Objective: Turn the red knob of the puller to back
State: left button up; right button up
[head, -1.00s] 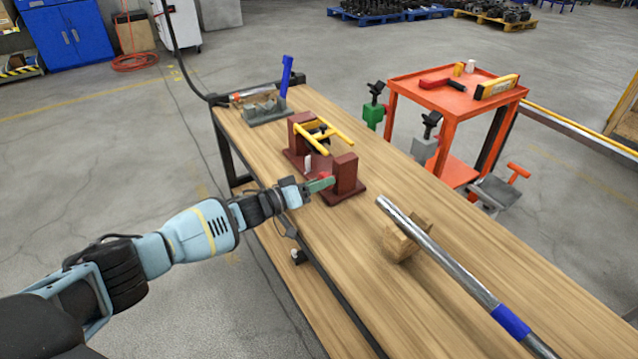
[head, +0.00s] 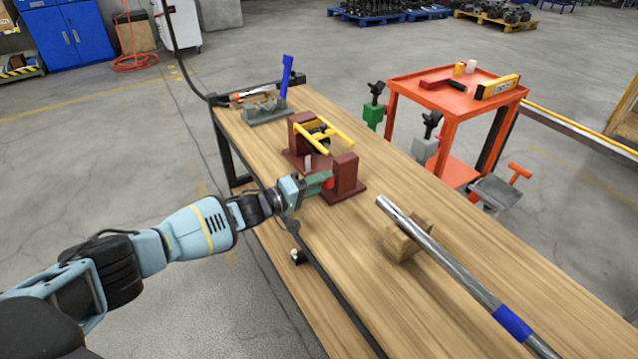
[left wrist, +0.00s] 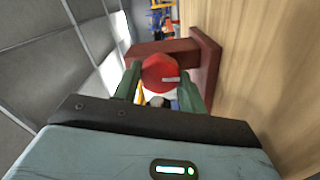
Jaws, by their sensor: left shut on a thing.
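The puller (head: 345,176) stands on the wooden workbench, with dark red end blocks on a base and yellow bars (head: 325,136) between them. Its red knob (head: 328,182) is on the near block's side and is mostly hidden by my fingers in the head view. In the left wrist view the red knob (left wrist: 160,73) shows as a rounded, faceted disc with a small pale mark. My left gripper (head: 322,181) has its green fingers on either side of the knob and is shut on it. The fingers also show in the left wrist view (left wrist: 160,88). My right gripper is not in view.
A grey vise-like tool with a blue handle (head: 286,76) stands at the bench's far end. A long metal pipe (head: 450,265) rests on a wooden block (head: 402,243) to the right. An orange cart (head: 455,95) with tools stands behind the bench.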

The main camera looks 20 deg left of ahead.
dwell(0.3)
pick_arm(q)
jog(key=o, duration=1)
jog(key=p+v, duration=0.1)
jog(key=v, duration=0.5)
jog(key=shift+s+a, duration=0.15)
jog(key=shift+s, duration=0.05)
jog(key=shift+s+a, duration=0.4)
jog(key=shift+s, duration=0.2)
